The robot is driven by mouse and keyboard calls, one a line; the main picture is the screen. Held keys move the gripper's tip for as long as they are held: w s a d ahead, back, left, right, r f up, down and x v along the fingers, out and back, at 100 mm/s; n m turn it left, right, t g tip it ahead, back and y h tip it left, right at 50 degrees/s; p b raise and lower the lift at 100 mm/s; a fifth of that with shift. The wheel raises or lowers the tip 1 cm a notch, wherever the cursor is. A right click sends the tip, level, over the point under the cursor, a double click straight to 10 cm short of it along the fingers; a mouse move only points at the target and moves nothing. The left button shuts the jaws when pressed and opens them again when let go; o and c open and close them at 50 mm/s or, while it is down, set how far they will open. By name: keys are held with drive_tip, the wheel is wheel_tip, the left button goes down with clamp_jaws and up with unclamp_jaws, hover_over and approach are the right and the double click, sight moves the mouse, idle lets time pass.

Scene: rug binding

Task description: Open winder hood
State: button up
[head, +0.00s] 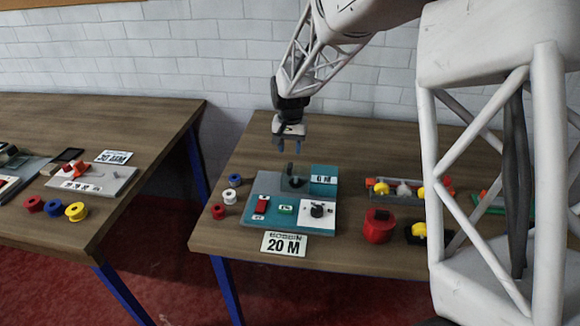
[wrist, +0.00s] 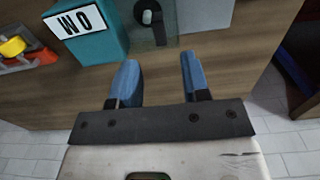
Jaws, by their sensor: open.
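The winder (head: 262,187) is a teal and grey unit on the right table, with a red switch, a green button and a white dial panel. A small see-through grey box (head: 294,184), apparently its hood, stands at its back beside a teal block (head: 323,172) with a white label. A dark upright part shows at this box. My gripper (head: 287,147) points down above and behind the hood, open and empty. In the wrist view, its two blue fingers (wrist: 158,62) are spread over bare wood, apart from the hood (wrist: 158,36). Whether the hood is latched cannot be seen.
A "BOBBIN 20 M" card (head: 284,244) lies before the winder. White, blue and red spools (head: 230,197) sit left of it. A red pot (head: 378,226) and a rack with yellow items (head: 393,188) stand right. A gap separates the left table (head: 110,123).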

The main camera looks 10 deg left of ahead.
sight(290, 165)
drive_tip(key=shift+f, duration=0.1)
drive_tip(key=shift+f, duration=3.8)
clamp_jaws()
